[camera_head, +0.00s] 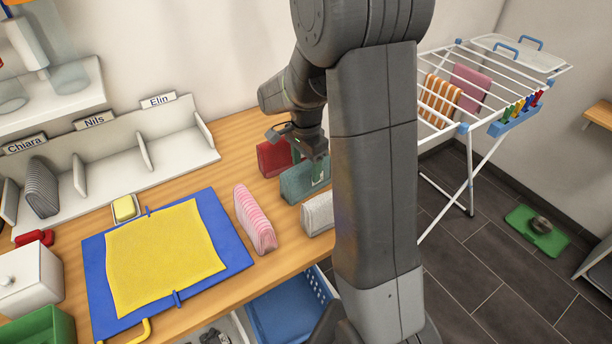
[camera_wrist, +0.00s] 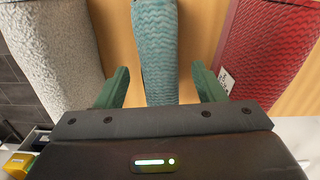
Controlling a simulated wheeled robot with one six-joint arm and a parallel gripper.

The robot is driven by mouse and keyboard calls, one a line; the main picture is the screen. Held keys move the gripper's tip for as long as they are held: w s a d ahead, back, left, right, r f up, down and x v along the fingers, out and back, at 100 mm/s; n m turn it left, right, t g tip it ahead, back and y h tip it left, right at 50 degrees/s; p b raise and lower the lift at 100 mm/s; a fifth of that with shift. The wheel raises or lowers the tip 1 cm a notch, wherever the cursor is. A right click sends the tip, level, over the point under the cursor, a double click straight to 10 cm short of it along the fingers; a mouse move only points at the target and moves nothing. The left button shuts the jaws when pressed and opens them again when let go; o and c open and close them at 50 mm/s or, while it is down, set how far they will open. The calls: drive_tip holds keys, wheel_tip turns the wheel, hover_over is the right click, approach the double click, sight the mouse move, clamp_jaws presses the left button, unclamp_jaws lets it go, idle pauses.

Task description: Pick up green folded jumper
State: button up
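The green folded jumper (camera_head: 297,182) stands on edge on the wooden table, partly hidden behind my arm in the head view. In the wrist view the jumper (camera_wrist: 155,50) looks teal-green with a wavy knit and lies between my two fingers. My gripper (camera_head: 311,156) is above it, pointing down. In the wrist view my gripper (camera_wrist: 163,85) is open, with one green finger on each side of the jumper and a visible gap on both sides.
A red folded garment (camera_head: 272,158) and a light grey one (camera_head: 318,214) stand close on either side. A pink striped garment (camera_head: 255,220) stands to the left, beside a blue board (camera_head: 239,250) with a yellow cloth (camera_head: 165,256). A labelled shelf (camera_head: 180,151) is behind.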

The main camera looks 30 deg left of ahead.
drive_tip(key=c, duration=1.1)
drive_tip(key=shift+r, duration=0.1)
